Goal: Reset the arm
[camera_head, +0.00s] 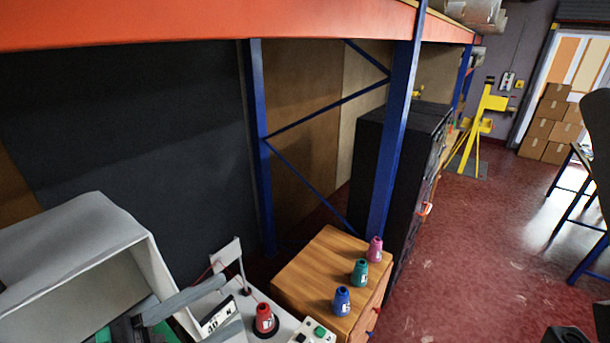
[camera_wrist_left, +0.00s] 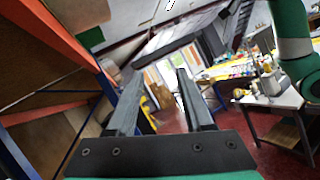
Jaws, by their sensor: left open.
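My left gripper (camera_head: 212,304) shows at the bottom left in the head view, its grey fingers over the edge of the white work surface, with green parts of it below. In the left wrist view its two dark fingers (camera_wrist_left: 160,95) stand well apart, with nothing held between them. It is open and empty, and the wrist view looks out across the room. My right gripper cannot be made out in either view.
A grey open-fronted box (camera_head: 75,225) is at left. Blue rack posts (camera_head: 395,130) rise behind.

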